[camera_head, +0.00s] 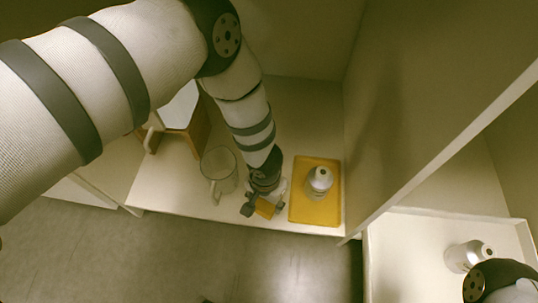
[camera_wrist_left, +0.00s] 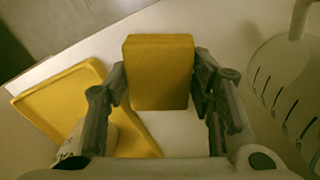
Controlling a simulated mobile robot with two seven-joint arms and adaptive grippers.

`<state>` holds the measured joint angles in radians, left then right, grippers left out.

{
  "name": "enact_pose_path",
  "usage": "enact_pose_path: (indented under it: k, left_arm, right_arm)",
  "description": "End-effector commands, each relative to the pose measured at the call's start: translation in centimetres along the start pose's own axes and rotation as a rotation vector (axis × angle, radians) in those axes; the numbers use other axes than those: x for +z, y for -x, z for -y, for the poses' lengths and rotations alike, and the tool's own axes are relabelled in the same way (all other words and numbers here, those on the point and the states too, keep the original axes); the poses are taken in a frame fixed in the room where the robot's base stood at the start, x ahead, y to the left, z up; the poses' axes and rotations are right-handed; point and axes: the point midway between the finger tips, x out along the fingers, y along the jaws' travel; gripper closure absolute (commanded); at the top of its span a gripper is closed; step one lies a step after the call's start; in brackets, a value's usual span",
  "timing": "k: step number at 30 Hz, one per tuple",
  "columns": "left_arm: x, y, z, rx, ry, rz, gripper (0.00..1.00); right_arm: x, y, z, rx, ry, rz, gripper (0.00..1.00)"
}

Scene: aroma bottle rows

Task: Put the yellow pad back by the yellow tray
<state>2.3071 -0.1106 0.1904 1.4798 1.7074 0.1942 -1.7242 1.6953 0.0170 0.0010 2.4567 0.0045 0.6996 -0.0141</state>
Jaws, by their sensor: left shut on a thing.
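The yellow pad (camera_wrist_left: 160,72) is a small block between the fingers of my left gripper (camera_wrist_left: 160,85) in the left wrist view. The gripper is shut on it. In the head view my left gripper (camera_head: 264,205) and the pad (camera_head: 266,209) are near the shelf's front edge, just left of the yellow tray (camera_head: 326,216). The tray is flat with a low rim and holds a white bottle (camera_head: 319,180). In the left wrist view the tray (camera_wrist_left: 30,100) lies left of the pad. Whether the pad touches the shelf is unclear.
A white mug-like holder (camera_head: 218,170) stands left of the gripper and shows slotted in the left wrist view (camera_wrist_left: 285,80). A wooden-framed item (camera_head: 180,125) is behind it. A tall panel (camera_head: 400,110) rises right of the tray. Another bottle (camera_head: 466,256) stands in a white bin at right.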

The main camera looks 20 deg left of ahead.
Motion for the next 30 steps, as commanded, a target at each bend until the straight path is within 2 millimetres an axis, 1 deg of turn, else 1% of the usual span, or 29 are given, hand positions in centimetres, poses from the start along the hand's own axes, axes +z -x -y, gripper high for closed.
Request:
enact_pose_path:
  k: [1, 7, 13, 14, 15, 16, 25, 28, 30]
  left_arm:
    - [-0.1, -1.8, 0.0, 0.001, -0.001, 0.007, 0.81]
    - [-0.3, -1.2, 0.0, 0.0, -0.001, 0.001, 0.81]
    - [-0.3, -1.8, 0.1, 0.0, -0.001, 0.003, 0.81]
    - [-0.3, -1.8, 0.1, 0.0, -0.001, 0.002, 0.46]
    - [-0.3, -1.7, 0.1, 0.0, -0.001, 0.002, 0.37]
    - [-0.3, -1.7, 0.1, 0.0, -0.001, 0.002, 0.31]
    - [-0.3, -1.6, 0.0, 0.0, -0.001, 0.002, 0.31]
    - [-0.4, -0.1, 0.1, 0.0, 0.001, -0.001, 0.31]
    - [-0.5, 1.6, 0.1, 0.001, 0.001, -0.003, 0.31]
  right_arm:
    - [-0.5, -0.9, -0.1, 0.001, 0.001, 0.023, 0.6]
    - [-0.2, -0.7, -0.1, 0.001, 0.001, 0.02, 0.6]
    - [-0.5, -0.9, 0.0, 0.001, 0.002, 0.024, 0.6]
    - [-0.5, -0.9, 0.0, 0.001, 0.002, 0.023, 0.6]
    - [-0.5, -0.9, 0.0, 0.001, 0.002, 0.022, 0.6]
    - [-0.5, -0.9, 0.0, 0.001, 0.002, 0.022, 0.6]
    - [-0.4, -0.8, 0.0, 0.001, 0.002, 0.021, 0.6]
    - [0.0, -0.4, -0.1, 0.001, 0.001, 0.013, 0.6]
    - [0.1, 0.0, 0.0, 0.001, 0.0, 0.004, 0.6]
